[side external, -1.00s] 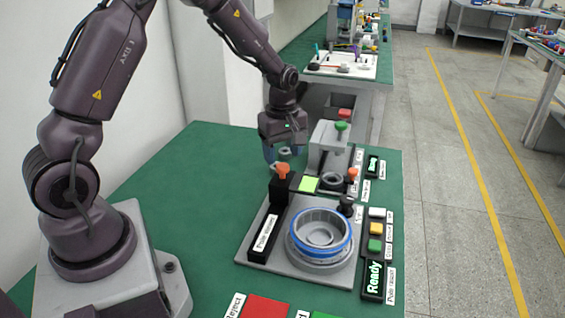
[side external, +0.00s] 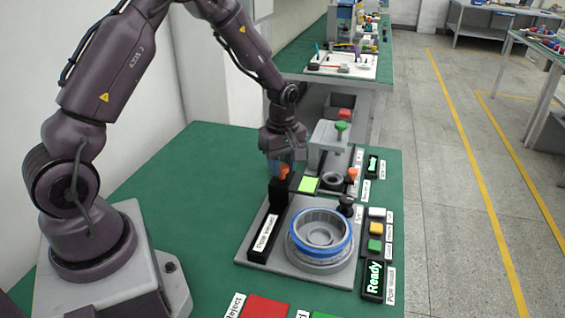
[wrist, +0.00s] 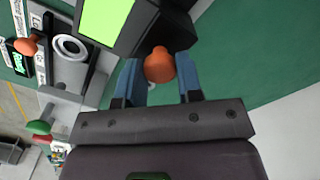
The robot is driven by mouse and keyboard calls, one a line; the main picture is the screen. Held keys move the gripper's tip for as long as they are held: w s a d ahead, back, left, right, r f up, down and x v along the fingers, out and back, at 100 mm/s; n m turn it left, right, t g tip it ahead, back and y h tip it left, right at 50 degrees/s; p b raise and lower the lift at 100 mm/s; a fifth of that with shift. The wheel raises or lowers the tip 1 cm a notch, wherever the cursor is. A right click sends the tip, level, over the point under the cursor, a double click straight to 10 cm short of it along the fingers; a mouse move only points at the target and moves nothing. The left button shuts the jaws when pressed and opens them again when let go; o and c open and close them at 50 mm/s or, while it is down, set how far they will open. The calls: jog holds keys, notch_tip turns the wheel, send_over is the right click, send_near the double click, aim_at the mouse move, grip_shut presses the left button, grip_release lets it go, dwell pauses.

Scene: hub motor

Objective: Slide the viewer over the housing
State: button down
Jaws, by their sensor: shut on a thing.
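The viewer is a black block with a bright green-yellow screen (side external: 308,184) and an orange knob (side external: 284,172), at the back left of a grey base plate. In the wrist view the screen (wrist: 104,20) is at the top and the orange knob (wrist: 160,66) sits between my blue fingers. My gripper (side external: 284,168) is down at the viewer and shut on the orange knob. The housing (side external: 320,238), a round grey cup with a blue ring, stands on the plate in front and to the right of the viewer. The viewer is not over it.
A black rail block (side external: 264,238) with a label runs along the plate's left side. A black knob (side external: 346,206) stands behind the housing. Buttons and a "Ready" display (side external: 374,279) are to the right. A grey press station (side external: 328,145) stands behind. Green table is clear left.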

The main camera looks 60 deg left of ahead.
jog(key=s+d, duration=0.8)
jog(key=shift+d, duration=0.1)
jog(key=c, duration=0.8)
grip_release()
jog(key=shift+r, duration=0.15)
notch_tip(320, 180, up, 13)
jog(key=shift+f, duration=0.15)
